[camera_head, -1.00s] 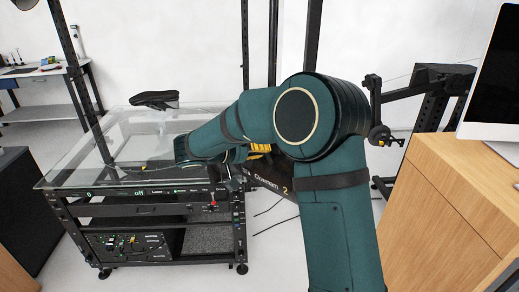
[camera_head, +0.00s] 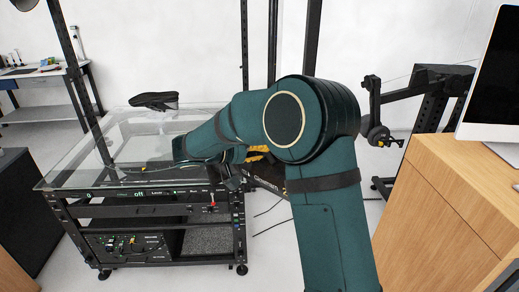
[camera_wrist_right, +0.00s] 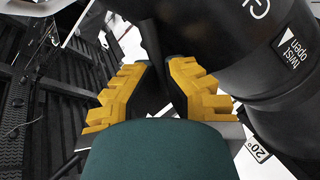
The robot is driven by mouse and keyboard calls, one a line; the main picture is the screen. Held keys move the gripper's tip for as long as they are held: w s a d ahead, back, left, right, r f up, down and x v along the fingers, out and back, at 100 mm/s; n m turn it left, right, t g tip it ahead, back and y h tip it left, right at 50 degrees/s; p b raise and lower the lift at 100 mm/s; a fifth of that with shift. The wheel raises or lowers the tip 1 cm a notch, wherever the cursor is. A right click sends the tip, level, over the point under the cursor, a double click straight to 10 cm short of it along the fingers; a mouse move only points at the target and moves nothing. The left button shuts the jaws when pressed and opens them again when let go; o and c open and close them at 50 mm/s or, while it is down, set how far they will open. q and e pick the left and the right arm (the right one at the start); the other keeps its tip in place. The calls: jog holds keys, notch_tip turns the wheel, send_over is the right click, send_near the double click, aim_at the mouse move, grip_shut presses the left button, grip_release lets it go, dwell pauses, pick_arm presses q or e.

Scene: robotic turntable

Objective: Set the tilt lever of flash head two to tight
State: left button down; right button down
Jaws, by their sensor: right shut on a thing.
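Flash head two is a black body with light lettering, partly hidden behind my right arm in the head view (camera_head: 268,184). In the right wrist view its dark housing (camera_wrist_right: 225,42) fills the upper right, with "twist open" on it and a "20°" label beside it. My right gripper (camera_wrist_right: 160,75) has yellow stepped fingers close to the housing, shut on a slim black part between them that looks like the tilt lever (camera_wrist_right: 150,45). Its lower end is hidden by the gripper. In the head view only some yellow of the fingers shows behind my arm. My left gripper is not in view.
A glass-topped turntable (camera_head: 75,165) on a black frame stands at left, with a dark shoe (camera_head: 154,101) on it. A wooden desk (camera_head: 445,195) with a monitor (camera_head: 497,85) is at right. Black stands rise at the back.

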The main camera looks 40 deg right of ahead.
jog(key=shift+d+r+n+g+h+p, duration=0.25)
jog(key=shift+r+n+g+h+p, duration=0.25)
jog(key=shift+n, duration=0.5)
dwell(1.1)
jog(key=shift+r, duration=0.1)
jog(key=c, duration=0.9)
grip_release()
jog(key=shift+s, duration=0.15)
jog(key=shift+s+d, duration=0.1)
jog(key=shift+a+f, duration=0.2)
jog(key=shift+a, duration=0.05)
jog(key=v, duration=1.1)
jog(key=shift+a+r, duration=0.3)
jog(key=shift+f, duration=0.1)
